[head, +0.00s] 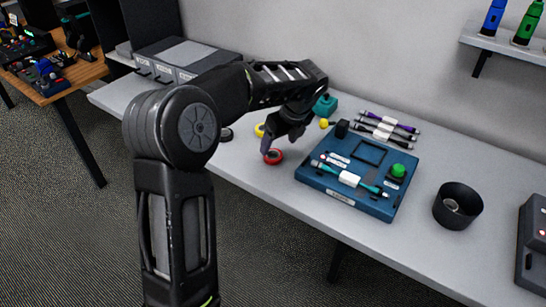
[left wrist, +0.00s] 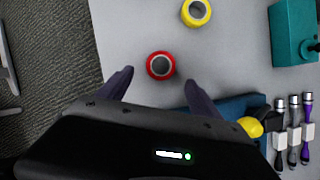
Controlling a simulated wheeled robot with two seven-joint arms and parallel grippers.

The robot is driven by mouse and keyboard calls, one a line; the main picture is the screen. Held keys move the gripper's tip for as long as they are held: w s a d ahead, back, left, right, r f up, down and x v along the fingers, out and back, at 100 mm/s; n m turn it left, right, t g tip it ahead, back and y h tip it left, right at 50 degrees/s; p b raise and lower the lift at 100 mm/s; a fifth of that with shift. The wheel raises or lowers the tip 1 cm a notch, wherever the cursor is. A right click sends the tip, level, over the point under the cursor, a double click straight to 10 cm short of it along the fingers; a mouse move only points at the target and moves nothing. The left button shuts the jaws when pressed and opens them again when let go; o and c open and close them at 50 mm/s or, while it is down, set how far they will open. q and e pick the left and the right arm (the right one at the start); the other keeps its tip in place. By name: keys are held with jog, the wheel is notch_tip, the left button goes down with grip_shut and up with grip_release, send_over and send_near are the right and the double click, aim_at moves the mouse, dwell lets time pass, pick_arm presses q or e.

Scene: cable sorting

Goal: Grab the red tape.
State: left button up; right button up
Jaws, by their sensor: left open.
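The red tape (head: 273,156) is a small ring lying flat on the grey table, left of the blue board in the head view. It also shows in the left wrist view (left wrist: 160,65), just beyond the fingertips and roughly centred between them. My left gripper (head: 278,143) is open and empty, pointing down close to the tape in the head view. In the left wrist view its two dark fingers (left wrist: 157,84) are spread apart, one on each side of the tape's line. I cannot tell the exact height of the fingers over the table. My right gripper is not in view.
A yellow tape (left wrist: 196,12) lies beyond the red one. The blue board (head: 345,196) with cables and a green knob is right of the gripper. A teal block (head: 325,105) stands behind it. A black cup (head: 458,206) stands further right. The table's front edge is close by.

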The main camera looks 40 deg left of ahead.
aim_at(274, 152)
pick_arm(q)
jog(key=shift+a+f, duration=0.25)
jog(key=shift+f, duration=0.35)
jog(key=x, duration=0.5)
jog(key=shift+w+a+f+p, duration=0.1)
jog(key=shift+w+p, duration=0.1)
jog(key=shift+p, duration=0.15)
jog(key=c, duration=1.4)
notch_tip(274, 152, up, 10)
jog(key=shift+r, duration=0.1)
dwell(0.5)
